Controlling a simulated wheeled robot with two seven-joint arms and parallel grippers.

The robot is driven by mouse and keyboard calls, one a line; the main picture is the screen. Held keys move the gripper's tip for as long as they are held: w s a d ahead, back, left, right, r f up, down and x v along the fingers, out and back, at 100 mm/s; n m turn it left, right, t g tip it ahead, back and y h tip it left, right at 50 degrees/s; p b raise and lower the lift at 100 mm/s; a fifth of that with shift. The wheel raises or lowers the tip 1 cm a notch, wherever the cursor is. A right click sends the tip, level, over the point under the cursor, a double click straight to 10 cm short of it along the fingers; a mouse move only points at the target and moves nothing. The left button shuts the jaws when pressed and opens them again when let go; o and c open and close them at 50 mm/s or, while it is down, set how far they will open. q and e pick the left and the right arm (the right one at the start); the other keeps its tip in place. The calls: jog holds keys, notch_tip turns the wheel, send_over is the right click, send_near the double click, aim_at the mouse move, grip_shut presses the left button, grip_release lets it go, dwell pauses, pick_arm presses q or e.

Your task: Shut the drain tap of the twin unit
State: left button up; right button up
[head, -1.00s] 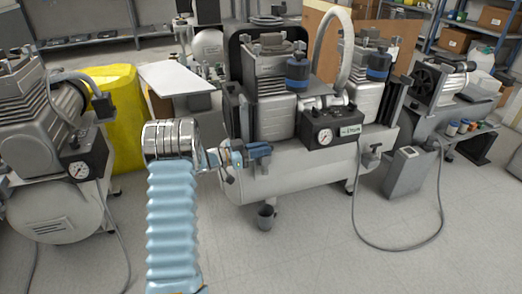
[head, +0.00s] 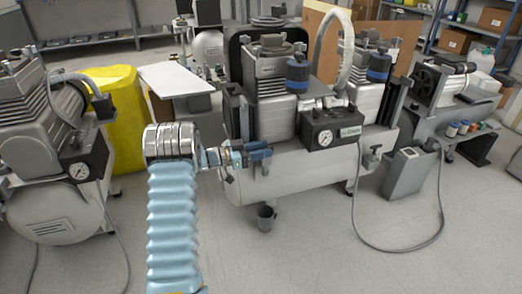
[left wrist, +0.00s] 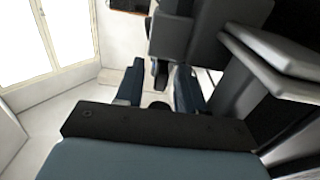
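The twin unit (head: 290,180) is the compressor in the middle of the head view, with two pump heads over a light grey tank. My left gripper (head: 262,159) is at the left front of its tank, fingers pointing right. In the left wrist view my left gripper (left wrist: 158,88) has its blue-grey fingers apart. A small dark part (left wrist: 160,73), possibly the drain tap, shows between or just beyond them, with gaps on both sides. I cannot tell if it is touched. The gripper hides the tap in the head view, so its position is unclear. My right gripper is not in view.
A grey box (head: 405,172) with a looping cable is at the right. The front floor is clear.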

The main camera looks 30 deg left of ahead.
pick_arm(q)
jog(key=p+v, duration=0.1)
jog(key=v, duration=1.2)
jog(key=shift+s+a+p, duration=0.3)
jog(key=shift+p, duration=0.1)
